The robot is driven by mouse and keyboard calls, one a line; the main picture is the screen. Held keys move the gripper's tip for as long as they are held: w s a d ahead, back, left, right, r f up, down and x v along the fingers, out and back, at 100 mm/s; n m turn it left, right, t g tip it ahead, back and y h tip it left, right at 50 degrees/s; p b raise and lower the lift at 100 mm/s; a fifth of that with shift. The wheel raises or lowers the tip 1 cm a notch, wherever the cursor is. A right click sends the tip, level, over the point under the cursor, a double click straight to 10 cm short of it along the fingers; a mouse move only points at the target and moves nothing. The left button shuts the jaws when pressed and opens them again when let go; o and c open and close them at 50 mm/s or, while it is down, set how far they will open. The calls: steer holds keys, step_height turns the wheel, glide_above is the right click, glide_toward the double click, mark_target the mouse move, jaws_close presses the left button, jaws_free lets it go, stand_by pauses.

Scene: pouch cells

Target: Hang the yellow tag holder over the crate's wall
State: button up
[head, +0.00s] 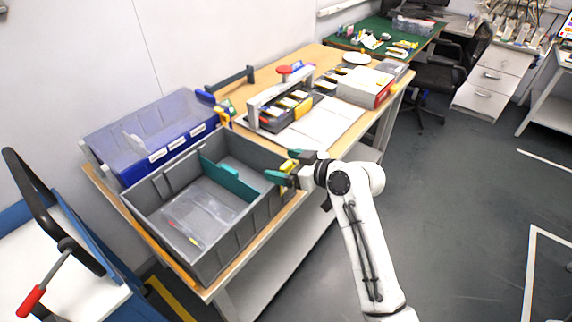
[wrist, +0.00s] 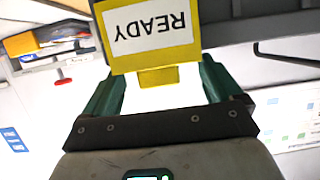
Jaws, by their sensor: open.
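The yellow tag holder (wrist: 160,62) has a white label reading READY, upside down in the wrist view. It sits against a dark grey wall of the grey crate (head: 240,226), also in the wrist view (wrist: 250,28). In the head view the tag holder (head: 289,164) shows as a small yellow patch at the crate's right wall. My gripper (head: 284,168) is at that wall, with teal fingers. In the wrist view my gripper (wrist: 163,80) is open, with gaps on both sides of the holder's lower tab. How the holder's back sits over the wall is hidden.
The crate has a teal divider (head: 228,180) and clear pouches on its floor. A blue bin (head: 150,150) stands behind it. A rack with a grey handle (head: 275,95) and a red-and-white box (head: 365,88) stand farther along the wooden table. Open floor lies right of the table.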

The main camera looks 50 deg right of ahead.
steer(key=b+v, duration=0.1)
steer(key=v, duration=0.9)
steer(key=shift+s, duration=0.4)
steer(key=shift+r, duration=0.15)
steer(key=s+a+f+g+y, duration=0.1)
steer(key=s+a+f+g, duration=0.15)
steer(key=a+f, duration=0.35)
steer(key=s+a+f+g, duration=0.2)
steer(key=a+f+g, duration=0.2)
steer(key=f, duration=0.3)
steer(key=s+a+f+g+h, duration=0.1)
steer(key=s+a+f+g, duration=0.1)
steer(key=s, duration=0.4)
steer(key=s+a+f+m+g+h, duration=0.1)
steer(key=s+a+f+g, duration=0.2)
steer(key=s+f+g, duration=0.1)
steer(key=shift+s+a+f, duration=0.25)
steer(key=shift+s+f, duration=0.35)
steer(key=shift+s, duration=0.3)
steer(key=shift+g, duration=0.25)
